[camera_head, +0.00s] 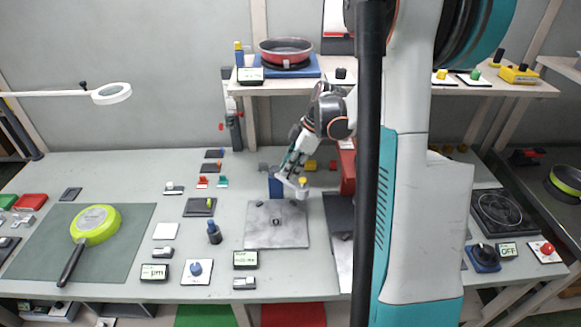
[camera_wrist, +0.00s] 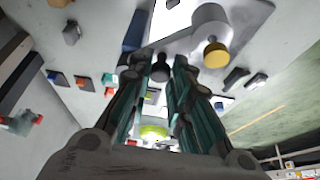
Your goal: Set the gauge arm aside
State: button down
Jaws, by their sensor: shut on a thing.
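The gauge arm shows in the wrist view as a light grey bar with a grey cylinder (camera_wrist: 208,22) and a yellow tip (camera_wrist: 215,55). A black knob (camera_wrist: 160,72) sits between the fingertips of my gripper (camera_wrist: 165,68), which is shut on it. In the head view my gripper (camera_head: 287,172) is at the blue post (camera_head: 276,187), with the yellow-topped cylinder (camera_head: 302,188) just to its right. They stand at the back edge of a grey square plate (camera_head: 270,236). The knob is hidden in the head view.
A green pan (camera_head: 96,224) lies on a dark mat (camera_head: 135,220) at the left. A red block (camera_head: 347,170) stands right of the gauge. A red pan (camera_head: 285,48) sits on the shelf behind. Small switches and displays dot the bench, with bare patches between.

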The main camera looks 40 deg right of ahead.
jog(key=c, duration=1.5)
grip_release()
jog(key=shift+o, duration=0.2)
jog(key=shift+r, duration=0.15)
jog(key=v, duration=1.1)
jog(key=shift+d+r, duration=0.15)
jog(key=shift+r, duration=0.2)
jog(key=shift+s, duration=0.1)
